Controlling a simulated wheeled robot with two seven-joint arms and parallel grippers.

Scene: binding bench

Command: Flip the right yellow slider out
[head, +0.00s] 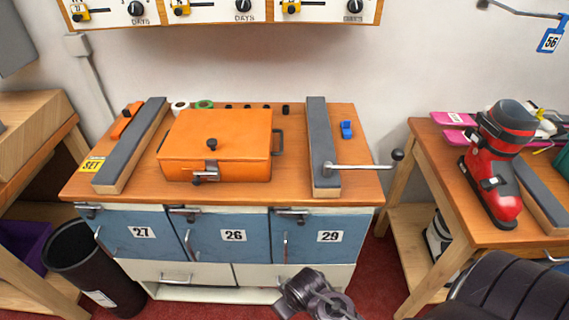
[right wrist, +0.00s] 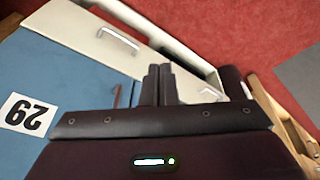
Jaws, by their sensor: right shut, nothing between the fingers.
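Three yellow sliders sit on the white wall panel at the top of the head view. The right yellow slider (head: 290,7) is at the upper edge of the picture, left of a black knob (head: 354,6); its upper surroundings are cut off. The middle yellow slider (head: 181,10) and the left yellow slider (head: 80,15) are on matching panel sections. My right gripper (head: 290,298) is low in front of the cabinet, far below the panel. In the right wrist view its fingers (right wrist: 159,84) are together, with nothing between them. My left gripper is out of view.
The bench (head: 230,196) carries an orange box (head: 215,135), two grey-topped bars and a crank handle (head: 360,168) jutting right. Blue doors numbered 27, 26 and 29 (head: 325,250) are below. A side table (head: 440,150) with a red tool (head: 497,150) stands right.

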